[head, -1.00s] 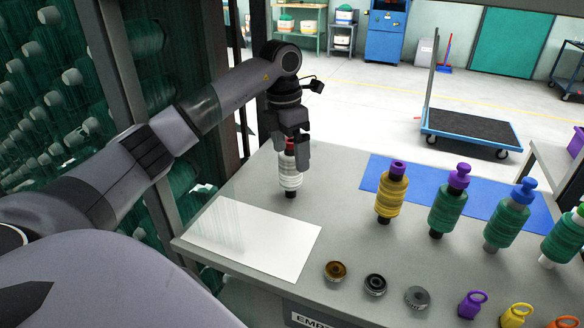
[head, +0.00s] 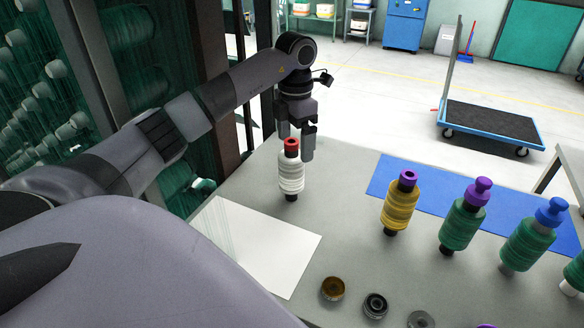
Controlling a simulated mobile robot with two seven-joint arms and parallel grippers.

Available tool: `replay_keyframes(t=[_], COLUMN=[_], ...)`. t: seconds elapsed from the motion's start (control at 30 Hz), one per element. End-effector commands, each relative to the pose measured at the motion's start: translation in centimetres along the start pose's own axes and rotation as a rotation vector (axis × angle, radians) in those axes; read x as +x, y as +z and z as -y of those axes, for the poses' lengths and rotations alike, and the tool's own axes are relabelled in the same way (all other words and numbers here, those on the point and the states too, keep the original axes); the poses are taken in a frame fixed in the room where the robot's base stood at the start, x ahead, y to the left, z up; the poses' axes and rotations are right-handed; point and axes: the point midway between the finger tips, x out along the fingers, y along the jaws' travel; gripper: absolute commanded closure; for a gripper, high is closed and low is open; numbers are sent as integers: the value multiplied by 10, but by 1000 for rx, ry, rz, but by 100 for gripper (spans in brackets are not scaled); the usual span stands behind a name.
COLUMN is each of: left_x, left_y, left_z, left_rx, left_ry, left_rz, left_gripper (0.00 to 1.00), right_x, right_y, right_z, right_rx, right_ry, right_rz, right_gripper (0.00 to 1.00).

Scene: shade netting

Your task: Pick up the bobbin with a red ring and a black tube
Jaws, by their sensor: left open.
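The bobbin with a red ring and a black tube (head: 291,172) stands upright on the grey table in the head view. It is wound with white thread, with the red ring on top and the black tube end showing at its foot. My left gripper (head: 296,146) is open above and around the top of this bobbin. One finger shows to the right of the red ring and the other to its left and partly behind it. I cannot tell whether either finger touches it. My right gripper is not in view.
A yellow bobbin with a purple ring (head: 401,204) and several green bobbins, one of them here (head: 462,224), stand to the right by a blue mat (head: 388,173). A white sheet (head: 262,243) lies in front. Loose round caps (head: 333,288) lie near the front edge.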

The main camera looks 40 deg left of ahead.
Motion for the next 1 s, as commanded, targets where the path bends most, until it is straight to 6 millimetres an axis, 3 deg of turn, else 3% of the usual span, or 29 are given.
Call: replay_keyframes(t=[0.3, 0.57, 0.77, 1.0], left_x=[38, 41, 41, 40], left_y=[-1, 0, 0, 0], left_z=[4, 4, 4, 4], left_rx=[0, 0, 0, 1], left_ry=[-1, 0, 0, 0], left_rz=[-2, 0, 0, 1], left_gripper=[7, 7, 69, 70], right_x=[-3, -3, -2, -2], right_y=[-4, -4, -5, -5], right_z=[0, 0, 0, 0], right_rx=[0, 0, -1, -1], right_ry=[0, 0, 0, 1], right_rz=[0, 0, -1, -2], right_gripper=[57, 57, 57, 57])
